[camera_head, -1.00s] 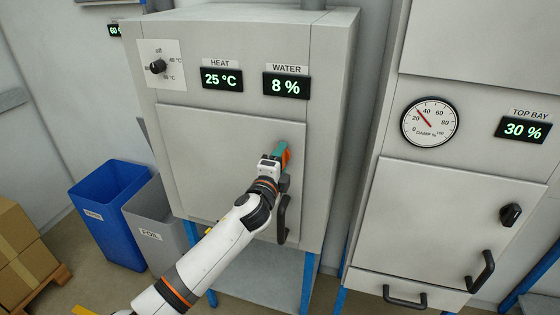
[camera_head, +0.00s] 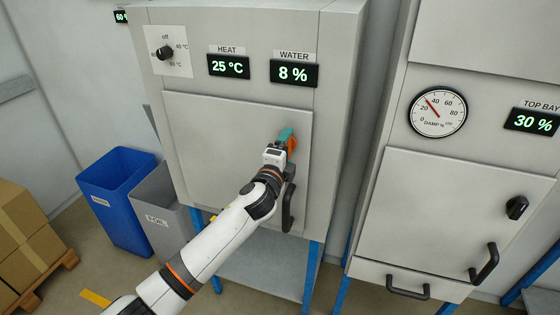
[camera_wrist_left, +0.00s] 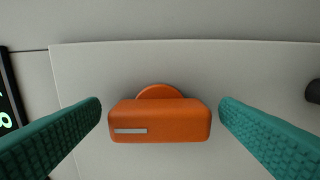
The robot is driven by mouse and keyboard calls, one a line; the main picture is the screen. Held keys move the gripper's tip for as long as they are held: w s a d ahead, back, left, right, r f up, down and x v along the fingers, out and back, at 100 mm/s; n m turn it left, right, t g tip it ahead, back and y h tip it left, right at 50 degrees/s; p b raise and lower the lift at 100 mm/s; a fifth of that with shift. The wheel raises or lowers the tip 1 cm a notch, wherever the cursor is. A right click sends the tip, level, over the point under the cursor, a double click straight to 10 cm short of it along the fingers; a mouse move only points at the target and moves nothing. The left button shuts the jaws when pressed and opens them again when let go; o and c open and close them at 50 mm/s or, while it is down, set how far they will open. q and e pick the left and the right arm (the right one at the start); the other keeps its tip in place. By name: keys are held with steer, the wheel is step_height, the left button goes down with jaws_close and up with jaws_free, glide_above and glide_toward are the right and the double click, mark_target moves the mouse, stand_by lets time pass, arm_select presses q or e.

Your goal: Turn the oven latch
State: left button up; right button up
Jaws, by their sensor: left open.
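The oven latch (camera_wrist_left: 160,121) is an orange bar on a round orange base, mounted on the pale oven door (camera_head: 225,140). In the left wrist view the bar lies level across the picture. My left gripper (camera_wrist_left: 160,120) is open, with one green finger on each side of the bar and a visible gap at both ends. In the head view my left gripper (camera_head: 287,142) is at the upper right of the door, with a bit of orange latch (camera_head: 292,145) beside the fingers. My right gripper is not in view.
A dark door handle (camera_head: 288,208) is just below my left gripper. The HEAT display (camera_head: 228,66), WATER display (camera_head: 294,73) and a dial (camera_head: 165,53) are above the door. A second cabinet (camera_head: 450,200) stands at the right, bins (camera_head: 120,195) at the left.

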arm_select(q)
steer(key=b+v, duration=0.2)
steer(key=v, duration=0.9)
steer(key=shift+s, duration=0.25)
steer(key=shift+a, duration=0.1)
